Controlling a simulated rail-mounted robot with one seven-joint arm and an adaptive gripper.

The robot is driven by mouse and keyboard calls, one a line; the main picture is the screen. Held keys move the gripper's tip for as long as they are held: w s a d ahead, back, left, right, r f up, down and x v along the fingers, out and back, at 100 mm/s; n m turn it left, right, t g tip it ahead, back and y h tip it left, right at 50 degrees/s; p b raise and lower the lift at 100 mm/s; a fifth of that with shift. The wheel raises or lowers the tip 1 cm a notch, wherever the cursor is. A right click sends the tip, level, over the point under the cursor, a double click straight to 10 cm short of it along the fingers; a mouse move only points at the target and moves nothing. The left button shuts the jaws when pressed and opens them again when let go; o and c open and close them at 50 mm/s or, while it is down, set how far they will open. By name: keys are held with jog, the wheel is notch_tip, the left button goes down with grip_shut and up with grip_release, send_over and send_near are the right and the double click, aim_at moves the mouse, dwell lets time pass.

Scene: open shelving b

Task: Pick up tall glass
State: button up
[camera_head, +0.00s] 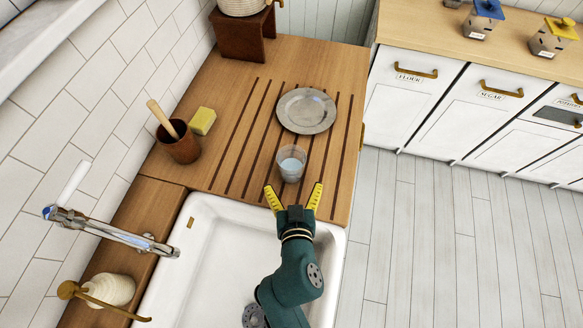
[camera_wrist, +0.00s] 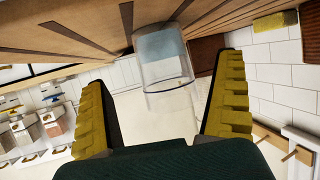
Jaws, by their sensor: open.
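The tall glass (camera_head: 291,162) is clear, with something pale blue-white in its lower part. It stands upright on the grooved wooden counter, just behind the sink. In the wrist view the glass (camera_wrist: 162,62) shows between the two yellow fingers, toward the top of the picture. My gripper (camera_head: 293,192) is open, with its fingers spread on the near side of the glass. The gripper also shows in the wrist view (camera_wrist: 165,100), and nothing is held in it. I cannot tell whether a finger touches the glass.
A grey plate (camera_head: 306,111) lies behind the glass. A brown cup with a wooden handle (camera_head: 179,143) and a yellow sponge (camera_head: 202,121) stand to the left. The white sink (camera_head: 215,215) is in front, with a faucet (camera_head: 115,232) at its left. Open floor lies right.

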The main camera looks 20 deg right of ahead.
aim_at(291, 163)
jog(key=x, duration=0.5)
jog(key=b+x, duration=0.1)
jog(key=x, duration=0.1)
jog(key=shift+w+f, duration=0.25)
jog(key=shift+f, duration=0.15)
jog(key=shift+r, duration=0.1)
jog(key=c, duration=1.4)
jog(key=shift+o, duration=0.2)
jog(key=shift+r+p, duration=1.35)
jog(key=shift+r, duration=3.65)
